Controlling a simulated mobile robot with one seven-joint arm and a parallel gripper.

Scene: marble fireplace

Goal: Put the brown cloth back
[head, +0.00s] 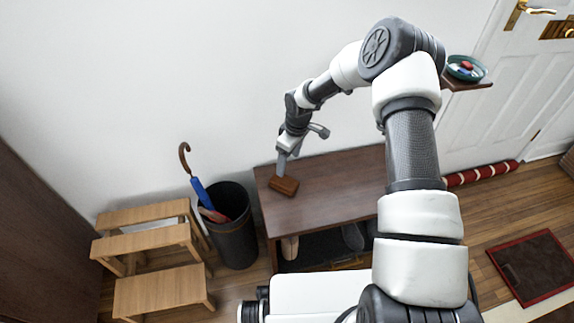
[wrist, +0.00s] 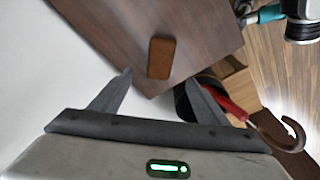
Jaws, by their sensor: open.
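The brown cloth (head: 284,187) looks like a small folded block. It lies near the left end of a dark wooden bench (head: 325,185). In the wrist view the cloth (wrist: 160,58) lies flat on the bench top (wrist: 200,30), just beyond and between my fingertips. My gripper (head: 281,168) points down at the cloth's upper left side in the head view. In the wrist view my gripper (wrist: 160,75) has its two fingers apart with nothing between them. I cannot tell whether a fingertip touches the cloth.
A dark bin (head: 232,235) with an umbrella (head: 200,192) stands left of the bench. A wooden step stool (head: 155,250) is further left. Shoes (head: 352,237) sit under the bench. A small shelf (head: 470,86) holds a green bowl (head: 466,69). The bench's middle is clear.

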